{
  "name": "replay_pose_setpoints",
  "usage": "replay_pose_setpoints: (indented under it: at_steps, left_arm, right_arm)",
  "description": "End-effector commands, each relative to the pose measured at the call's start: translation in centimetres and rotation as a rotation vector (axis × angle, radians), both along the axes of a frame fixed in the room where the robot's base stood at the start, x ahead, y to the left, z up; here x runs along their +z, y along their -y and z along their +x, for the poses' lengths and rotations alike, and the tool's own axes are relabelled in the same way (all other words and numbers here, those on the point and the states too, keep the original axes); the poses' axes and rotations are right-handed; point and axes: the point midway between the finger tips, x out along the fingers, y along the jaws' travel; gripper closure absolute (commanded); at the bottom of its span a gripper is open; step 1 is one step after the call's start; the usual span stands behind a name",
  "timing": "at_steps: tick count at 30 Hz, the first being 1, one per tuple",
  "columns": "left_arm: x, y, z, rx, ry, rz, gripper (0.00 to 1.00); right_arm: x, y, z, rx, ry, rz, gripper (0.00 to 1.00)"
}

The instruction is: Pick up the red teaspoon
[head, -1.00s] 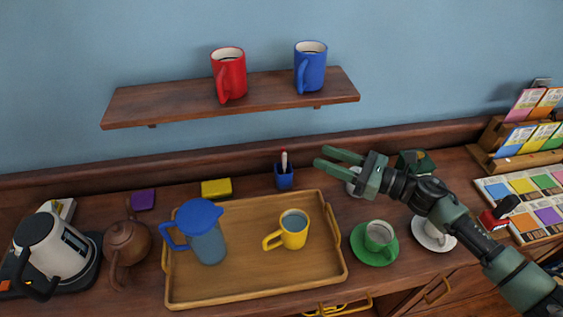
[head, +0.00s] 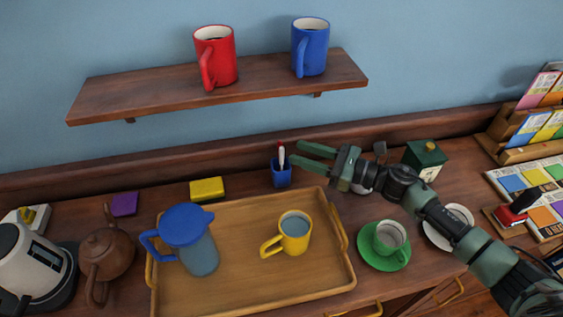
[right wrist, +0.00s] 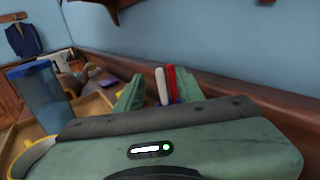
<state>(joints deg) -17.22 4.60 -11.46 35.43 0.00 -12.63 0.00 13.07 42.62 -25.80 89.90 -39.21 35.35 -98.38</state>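A small blue holder (head: 282,175) stands against the back ledge of the counter, behind the tray. A thin red handle, likely the red teaspoon (head: 281,150), and a white one rise upright from it. In the right wrist view the red handle (right wrist: 171,82) and the white handle (right wrist: 160,84) show side by side between the fingers, ahead of them. My right gripper (head: 303,152) is open and empty, its fingertips pointing left, just right of the handles. Whatever is lower in the holder is hidden. My left gripper is not in view.
The wooden tray (head: 215,290) carries a blue-lidded jug (head: 190,240) and a yellow mug (head: 294,233). A green cup (head: 389,236) on its saucer sits under my right arm. The shelf (head: 240,88) with red and blue mugs hangs above. A yellow block (head: 207,188) lies left of the holder.

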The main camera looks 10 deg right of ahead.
Motion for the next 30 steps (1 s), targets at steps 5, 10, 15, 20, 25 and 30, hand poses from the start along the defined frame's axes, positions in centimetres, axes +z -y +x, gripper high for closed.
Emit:
replay_pose_setpoints:
  at_steps: [5,10,15,20,25,30]
  left_arm:
    - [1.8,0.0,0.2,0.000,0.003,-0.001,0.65]
    - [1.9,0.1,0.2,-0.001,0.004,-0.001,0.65]
    - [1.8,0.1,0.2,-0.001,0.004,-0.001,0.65]
    - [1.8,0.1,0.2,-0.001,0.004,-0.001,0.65]
    - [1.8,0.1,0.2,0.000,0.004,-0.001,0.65]
    - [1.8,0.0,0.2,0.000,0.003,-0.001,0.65]
  right_arm:
    - [0.4,-2.3,1.4,-0.001,0.000,0.002,0.62]
    - [0.1,-3.0,1.9,0.000,-0.001,0.001,0.62]
    - [0.0,-3.0,1.8,0.000,-0.001,0.001,0.62]
    - [0.0,-3.0,1.8,0.000,0.000,0.001,1.00]
    - [0.1,-3.0,1.8,0.000,0.000,0.001,1.00]
    - [0.1,-3.0,1.8,0.000,0.000,0.001,1.00]
